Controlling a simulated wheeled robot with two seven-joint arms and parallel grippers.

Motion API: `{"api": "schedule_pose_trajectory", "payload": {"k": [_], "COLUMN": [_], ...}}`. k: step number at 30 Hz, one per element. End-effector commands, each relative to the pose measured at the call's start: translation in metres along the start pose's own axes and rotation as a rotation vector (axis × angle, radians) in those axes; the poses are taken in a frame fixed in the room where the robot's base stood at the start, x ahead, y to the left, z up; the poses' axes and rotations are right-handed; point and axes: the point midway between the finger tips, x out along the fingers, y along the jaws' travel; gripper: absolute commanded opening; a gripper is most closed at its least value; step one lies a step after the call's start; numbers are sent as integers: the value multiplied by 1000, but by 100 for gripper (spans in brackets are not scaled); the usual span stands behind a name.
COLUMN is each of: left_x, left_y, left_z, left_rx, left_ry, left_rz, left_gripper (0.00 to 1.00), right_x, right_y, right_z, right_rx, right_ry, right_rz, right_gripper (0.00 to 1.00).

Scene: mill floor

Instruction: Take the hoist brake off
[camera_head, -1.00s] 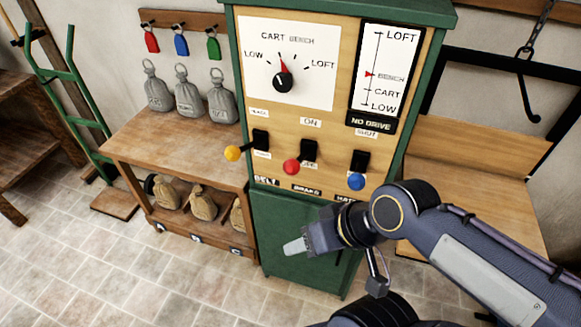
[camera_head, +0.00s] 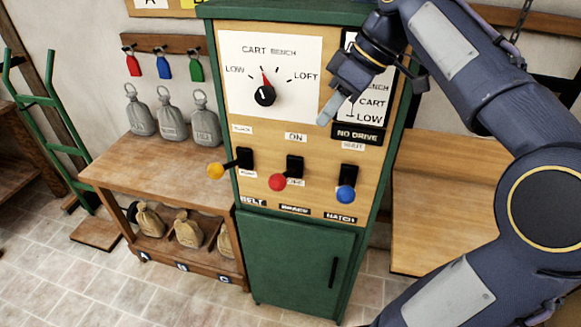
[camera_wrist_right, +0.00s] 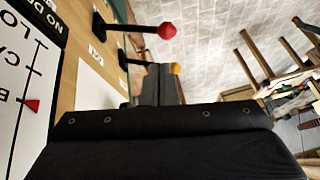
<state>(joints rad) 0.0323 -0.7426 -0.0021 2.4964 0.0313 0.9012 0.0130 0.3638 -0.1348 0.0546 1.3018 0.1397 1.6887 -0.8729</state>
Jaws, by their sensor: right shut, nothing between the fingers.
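The green control cabinet (camera_head: 300,262) has three levers on its wooden front. The middle lever, with a red knob (camera_head: 277,182), is above the BRAKE label (camera_head: 294,209). Its ON label (camera_head: 296,137) is above the slot, and the knob hangs low. The red knob also shows in the right wrist view (camera_wrist_right: 167,31). My right gripper (camera_head: 327,115) is shut and empty, in front of the upper panel between the dial and the level gauge, above the red knob and apart from it. My left gripper is not in view.
A yellow-knobbed lever (camera_head: 215,171) for the belt is to the left and a blue-knobbed hatch lever (camera_head: 345,194) to the right. A bench (camera_head: 150,165) with grey weights stands left of the cabinet.

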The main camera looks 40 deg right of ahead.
Motion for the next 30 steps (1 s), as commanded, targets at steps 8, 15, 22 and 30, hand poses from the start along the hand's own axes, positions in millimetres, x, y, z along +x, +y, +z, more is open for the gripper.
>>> {"api": "schedule_pose_trajectory", "payload": {"k": [8, 15, 22, 30], "left_x": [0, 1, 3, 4], "left_y": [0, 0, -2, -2], "left_z": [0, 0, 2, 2], "left_rx": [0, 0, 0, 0], "left_ry": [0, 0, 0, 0], "left_rz": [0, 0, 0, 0], "left_gripper": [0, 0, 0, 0], "right_x": [-3, 3, 41, 98], "right_y": [3, 3, 2, 2], "right_z": [-1, -1, 0, 0], "right_rx": [-15, -13, -12, -11], "right_ry": [-1, -1, -4, -4], "right_rz": [-3, -2, -5, -4], "right_gripper": [0, 0, 0, 0]}}
